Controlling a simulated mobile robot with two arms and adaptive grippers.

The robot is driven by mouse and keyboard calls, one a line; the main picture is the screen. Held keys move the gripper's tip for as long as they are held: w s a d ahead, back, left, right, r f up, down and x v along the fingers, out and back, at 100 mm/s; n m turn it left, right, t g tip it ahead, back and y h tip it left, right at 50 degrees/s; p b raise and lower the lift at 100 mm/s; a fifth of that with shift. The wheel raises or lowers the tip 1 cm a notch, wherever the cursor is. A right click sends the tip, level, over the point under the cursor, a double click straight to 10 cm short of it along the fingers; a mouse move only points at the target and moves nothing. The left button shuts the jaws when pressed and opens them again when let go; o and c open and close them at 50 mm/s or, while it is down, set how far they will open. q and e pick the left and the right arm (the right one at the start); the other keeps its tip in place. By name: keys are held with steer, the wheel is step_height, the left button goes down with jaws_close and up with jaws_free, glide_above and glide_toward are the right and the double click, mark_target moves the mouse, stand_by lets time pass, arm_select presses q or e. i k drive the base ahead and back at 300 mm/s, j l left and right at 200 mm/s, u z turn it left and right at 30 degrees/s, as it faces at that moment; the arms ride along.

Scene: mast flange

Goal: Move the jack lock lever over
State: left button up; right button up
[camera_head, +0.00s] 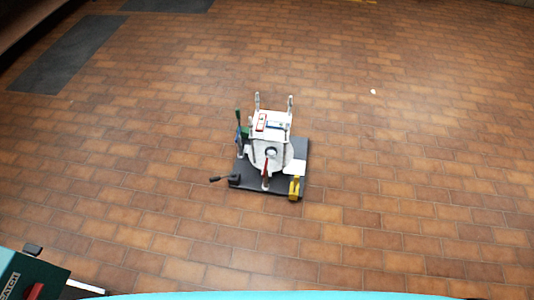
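A white mast flange assembly (255,151) stands on a dark square base plate (302,149) on the floor, near the middle of the head view. A short black lever (217,179) sticks out to the left at the front left corner. A yellow part (294,188) sits at the front right corner. I cannot tell which of these is the jack lock lever.
Dark grey mats (68,54) lie at the upper left. The brick-tiled floor around the base plate is clear, with one small white speck (373,92) at the right.

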mark_target(215, 179)
steer(key=i+j+z, duration=0.1)
steer(key=j, duration=0.25)
steer(key=i+j+z, duration=0.25)
steer(key=i+j, duration=0.15)
steer(key=j, duration=0.35)
steer(key=i+j+z, duration=0.1)
steer(key=j, duration=0.3)
steer(key=i+j+z, duration=0.15)
steer(key=j, duration=0.25)
steer(key=i+j+z, duration=0.1)
steer(key=j, duration=0.35)
steer(key=i, duration=0.05)
